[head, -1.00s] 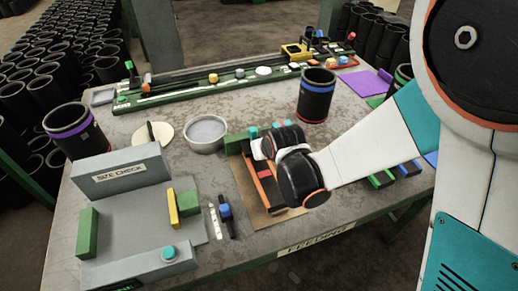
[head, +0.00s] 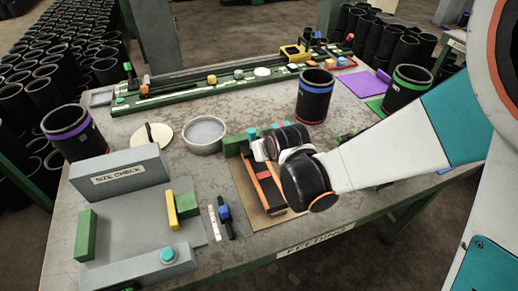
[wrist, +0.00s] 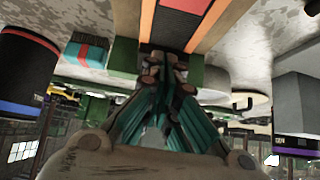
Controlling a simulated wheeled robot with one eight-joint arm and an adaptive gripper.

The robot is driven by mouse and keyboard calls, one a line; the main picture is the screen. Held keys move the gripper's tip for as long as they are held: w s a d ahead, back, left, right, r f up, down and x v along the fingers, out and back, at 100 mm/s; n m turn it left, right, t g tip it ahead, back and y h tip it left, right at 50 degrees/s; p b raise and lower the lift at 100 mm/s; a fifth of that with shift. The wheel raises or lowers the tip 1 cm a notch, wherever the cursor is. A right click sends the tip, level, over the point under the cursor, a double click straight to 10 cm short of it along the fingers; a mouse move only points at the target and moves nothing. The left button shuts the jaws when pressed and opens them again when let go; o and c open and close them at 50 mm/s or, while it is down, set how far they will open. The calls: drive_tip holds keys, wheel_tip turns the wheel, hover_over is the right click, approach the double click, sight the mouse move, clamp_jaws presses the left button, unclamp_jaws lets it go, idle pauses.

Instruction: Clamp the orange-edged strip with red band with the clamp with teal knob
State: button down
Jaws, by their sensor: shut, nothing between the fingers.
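The orange-edged strip with a red band (head: 265,176) lies on the brown board, partly hidden by my wrist in the head view. In the wrist view its red band (wrist: 186,4) and two orange edges lie just past my fingertips. My gripper (wrist: 166,62) is shut and empty, low over the strip's far end near a green block; contact cannot be judged. A teal knob (head: 251,132) shows beside the green block in the head view, probably the clamp's; its body is mostly hidden. A teal block with a red stripe (wrist: 88,48) also shows in the wrist view.
A blue-banded sleeve (head: 315,97) stands behind and right of my gripper. A round metal dish (head: 205,135) stands behind left. The size-check fixture (head: 120,172) fills the left front. A blue-knobbed tool (head: 225,216) lies left of the board (head: 248,205).

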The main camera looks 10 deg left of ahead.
drive_tip(key=shift+v, duration=2.65)
drive_tip(key=shift+s+a, duration=0.1)
drive_tip(key=shift+f, duration=0.1)
